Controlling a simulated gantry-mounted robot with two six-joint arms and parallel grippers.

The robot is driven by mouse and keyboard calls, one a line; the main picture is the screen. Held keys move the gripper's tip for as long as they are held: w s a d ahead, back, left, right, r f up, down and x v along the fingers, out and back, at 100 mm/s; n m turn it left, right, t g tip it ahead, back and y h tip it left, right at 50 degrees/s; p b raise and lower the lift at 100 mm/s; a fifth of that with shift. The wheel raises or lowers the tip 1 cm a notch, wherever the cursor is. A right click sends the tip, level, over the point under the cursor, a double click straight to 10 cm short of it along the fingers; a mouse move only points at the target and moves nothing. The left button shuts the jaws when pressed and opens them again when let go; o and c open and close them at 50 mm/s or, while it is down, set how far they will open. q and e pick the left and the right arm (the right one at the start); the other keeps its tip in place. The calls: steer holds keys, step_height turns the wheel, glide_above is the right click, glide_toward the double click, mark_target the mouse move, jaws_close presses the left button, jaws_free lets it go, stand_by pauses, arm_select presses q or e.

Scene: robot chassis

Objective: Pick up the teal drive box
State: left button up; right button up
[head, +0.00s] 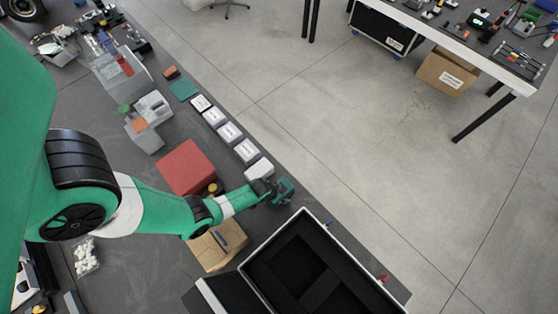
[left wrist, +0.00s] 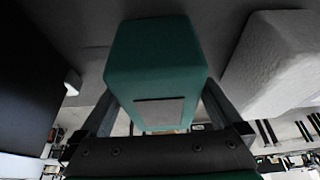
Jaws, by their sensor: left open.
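The teal drive box (left wrist: 157,50) stands large in the left wrist view, between the two fingers of my left gripper (left wrist: 160,92). A grey rectangular patch is on its near face. The fingers are open, one on each side of the box; I cannot tell whether either touches it. In the head view my left gripper (head: 279,190) is at the table's right edge, just beyond the white boxes, and the teal box (head: 287,188) is partly hidden by it. My right gripper is not in view.
A white box (head: 259,169) stands close by, ending a row of several; it also shows in the left wrist view (left wrist: 275,62). An open black case (head: 340,267) lies below the gripper. A red box (head: 186,167) and a cardboard box (head: 207,252) are near the arm.

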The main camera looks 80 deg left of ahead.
arm_select(q)
jaws_close()
stand_by(0.5)
steer(key=shift+r, duration=0.15)
